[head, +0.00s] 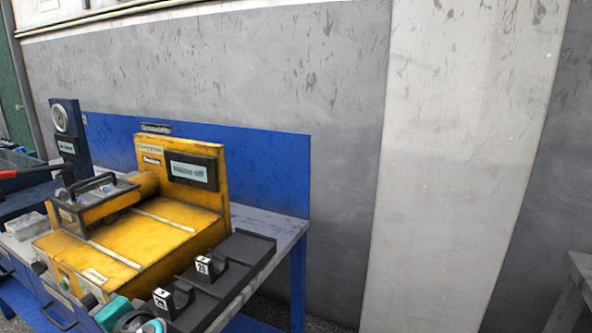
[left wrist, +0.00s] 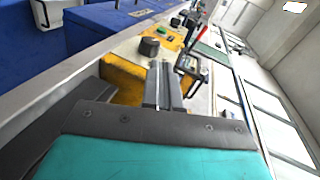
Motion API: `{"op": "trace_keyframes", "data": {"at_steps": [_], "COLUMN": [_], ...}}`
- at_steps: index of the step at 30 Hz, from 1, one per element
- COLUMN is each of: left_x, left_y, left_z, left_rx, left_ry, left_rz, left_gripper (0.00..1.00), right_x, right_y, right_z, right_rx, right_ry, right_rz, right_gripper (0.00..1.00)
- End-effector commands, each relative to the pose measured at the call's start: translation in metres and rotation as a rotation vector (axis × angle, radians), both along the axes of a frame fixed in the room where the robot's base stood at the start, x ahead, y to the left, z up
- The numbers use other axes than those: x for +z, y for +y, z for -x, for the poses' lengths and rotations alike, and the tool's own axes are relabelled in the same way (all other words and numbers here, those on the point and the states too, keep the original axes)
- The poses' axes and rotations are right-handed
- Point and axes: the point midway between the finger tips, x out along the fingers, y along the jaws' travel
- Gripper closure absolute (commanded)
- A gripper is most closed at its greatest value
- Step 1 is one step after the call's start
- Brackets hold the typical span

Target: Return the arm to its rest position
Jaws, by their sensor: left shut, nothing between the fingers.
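The yellow hydraulic motor unit (head: 130,240) stands on the workbench, with a dark display (head: 192,171) on its upright back panel. A black-framed part with a handle (head: 97,198) sits on its left side. In the left wrist view my left gripper (left wrist: 164,66) has its two grey fingers together and nothing between them. A yellow surface (left wrist: 122,78) shows behind the fingers. In the head view a teal part of my left arm shows at the bottom edge, in front of the bench; the fingertips cannot be made out there. My right gripper is in neither view.
A black holder rack (head: 245,256) with labelled blocks runs along the bench's right side. A blue panel (head: 268,165) stands behind it. A dark post with a round gauge (head: 60,118) is at the left. Another table (head: 582,268) shows at the far right; floor between is clear.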

Motion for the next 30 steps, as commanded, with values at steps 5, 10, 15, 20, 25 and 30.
{"op": "trace_keyframes", "data": {"at_steps": [5,10,15,20,25,30], "left_x": [-0.063,-0.101,-0.111,-0.108,-0.113,-0.128], "left_y": [-0.028,-0.074,-0.114,-0.148,-0.165,-0.170], "left_z": [0.060,0.124,0.174,0.216,0.218,0.198], "left_rx": [-0.036,-0.057,-0.064,-0.063,-0.102,-0.178], "left_ry": [0.018,0.069,0.133,0.199,0.181,0.095], "left_rz": [0.342,0.688,0.937,1.128,1.207,1.217], "left_gripper": [1.00,1.00,1.00,1.00,1.00,1.00], "right_x": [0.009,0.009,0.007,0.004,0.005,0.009], "right_y": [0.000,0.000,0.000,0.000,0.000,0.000], "right_z": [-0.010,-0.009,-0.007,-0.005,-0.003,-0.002], "right_rx": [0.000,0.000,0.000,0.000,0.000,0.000], "right_ry": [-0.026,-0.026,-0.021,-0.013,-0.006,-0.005], "right_rz": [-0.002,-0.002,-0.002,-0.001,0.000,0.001], "right_gripper": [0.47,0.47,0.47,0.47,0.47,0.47]}}
